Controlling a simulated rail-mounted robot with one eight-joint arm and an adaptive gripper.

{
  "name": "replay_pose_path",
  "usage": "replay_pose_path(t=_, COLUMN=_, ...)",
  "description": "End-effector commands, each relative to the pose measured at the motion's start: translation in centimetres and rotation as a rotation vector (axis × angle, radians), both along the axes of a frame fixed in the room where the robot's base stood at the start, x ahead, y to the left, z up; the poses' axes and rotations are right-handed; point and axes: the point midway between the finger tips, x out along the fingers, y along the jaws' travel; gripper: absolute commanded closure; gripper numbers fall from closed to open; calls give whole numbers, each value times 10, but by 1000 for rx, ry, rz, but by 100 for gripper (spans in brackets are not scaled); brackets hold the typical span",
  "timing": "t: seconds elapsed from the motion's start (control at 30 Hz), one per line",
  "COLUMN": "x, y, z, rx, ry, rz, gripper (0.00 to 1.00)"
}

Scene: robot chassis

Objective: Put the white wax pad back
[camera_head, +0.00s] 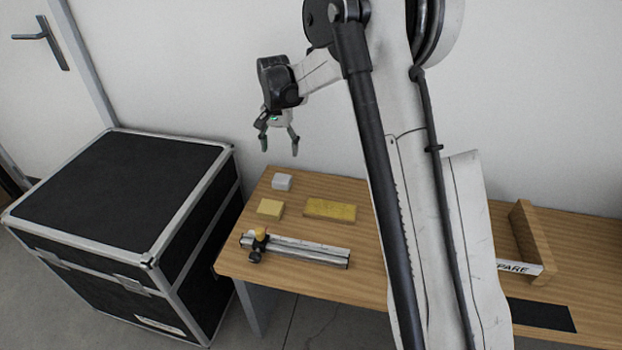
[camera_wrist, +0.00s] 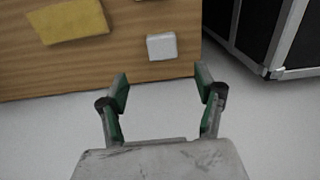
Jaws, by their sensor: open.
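A small white pad (camera_head: 282,182), which looks like the white wax pad, lies on the wooden table (camera_head: 375,268) near its back left corner. My gripper (camera_head: 278,146) is open and empty. It hangs above the back edge of the table, close to the wall and higher than the pad, and touches nothing. In the wrist view its two green-padded fingers (camera_wrist: 167,88) stand wide apart.
A yellow block (camera_head: 270,209) and a longer yellow bar (camera_head: 330,209) lie near the pad. A metal rail with a yellow knob (camera_head: 295,249) lies in front. A wooden holder marked "PARE" (camera_head: 530,240) stands right, near a dark mat (camera_head: 540,315). A black case (camera_head: 120,190) stands left.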

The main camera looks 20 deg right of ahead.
Motion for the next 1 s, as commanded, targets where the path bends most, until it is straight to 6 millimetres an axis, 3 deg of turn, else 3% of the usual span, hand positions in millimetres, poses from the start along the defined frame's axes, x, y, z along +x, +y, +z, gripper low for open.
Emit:
replay_pose_path(t=0.2, x=-43, y=0, z=60, rx=-4, ry=-75, rz=70, gripper=34)
replay_pose_path(t=0.5, x=-114, y=0, z=125, rx=-19, ry=-185, rz=177, gripper=34)
replay_pose_path(t=0.73, x=-174, y=0, z=158, rx=-39, ry=-269, rz=257, gripper=34)
replay_pose_path(t=1.0, x=-247, y=-1, z=176, rx=-72, ry=-365, rz=348, gripper=34)
